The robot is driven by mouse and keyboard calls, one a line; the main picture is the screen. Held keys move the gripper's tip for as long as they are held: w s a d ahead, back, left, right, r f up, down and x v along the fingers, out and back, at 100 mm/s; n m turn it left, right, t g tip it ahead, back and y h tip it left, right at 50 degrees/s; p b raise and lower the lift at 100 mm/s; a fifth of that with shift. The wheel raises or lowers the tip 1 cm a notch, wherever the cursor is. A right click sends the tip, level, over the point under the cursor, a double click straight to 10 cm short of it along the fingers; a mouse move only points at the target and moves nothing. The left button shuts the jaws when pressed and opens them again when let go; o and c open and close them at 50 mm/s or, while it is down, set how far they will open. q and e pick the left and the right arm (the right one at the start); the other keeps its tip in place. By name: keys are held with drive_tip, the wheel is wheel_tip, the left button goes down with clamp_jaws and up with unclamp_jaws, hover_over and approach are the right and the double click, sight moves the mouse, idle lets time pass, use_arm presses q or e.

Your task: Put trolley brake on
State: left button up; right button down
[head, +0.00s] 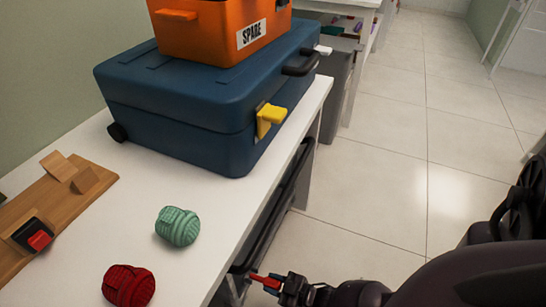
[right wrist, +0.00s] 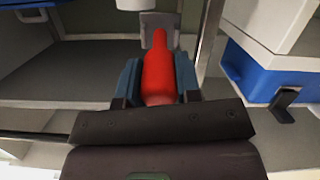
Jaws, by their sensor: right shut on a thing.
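My right gripper (head: 279,286) is low at the front edge of the white table, beside its lower right part. It is shut on a red lever (head: 262,280), which I take to be the trolley brake. In the right wrist view the lever (right wrist: 158,72) stands between the two bluish fingers, with its rounded end pointing away from me. A grey plate (right wrist: 158,38) shows behind it. Whether the brake is on or off cannot be told. The trolley itself cannot be clearly made out. My left gripper is not in view.
The white table (head: 95,215) holds a blue case (head: 175,135), an orange box (head: 200,35) marked SPARE, a green rolled item (head: 177,226), a red rolled item (head: 129,286) and a wooden board (head: 85,190). A dark container (head: 285,205) is under the table. Tiled floor (head: 380,190) is open to the right.

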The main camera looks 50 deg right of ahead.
idle(0.3)
drive_tip(key=c, duration=0.8)
unclamp_jaws()
drive_tip(key=shift+f, duration=0.1)
drive_tip(key=shift+s+d+r, duration=0.15)
drive_tip(key=shift+s+r, duration=0.05)
drive_tip(key=shift+s, duration=0.3)
use_arm(q)
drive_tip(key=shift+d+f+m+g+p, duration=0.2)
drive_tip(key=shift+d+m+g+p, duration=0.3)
drive_tip(key=shift+p, duration=0.75)
use_arm(e)
drive_tip(key=v, duration=0.9)
drive_tip(key=shift+s, duration=0.35)
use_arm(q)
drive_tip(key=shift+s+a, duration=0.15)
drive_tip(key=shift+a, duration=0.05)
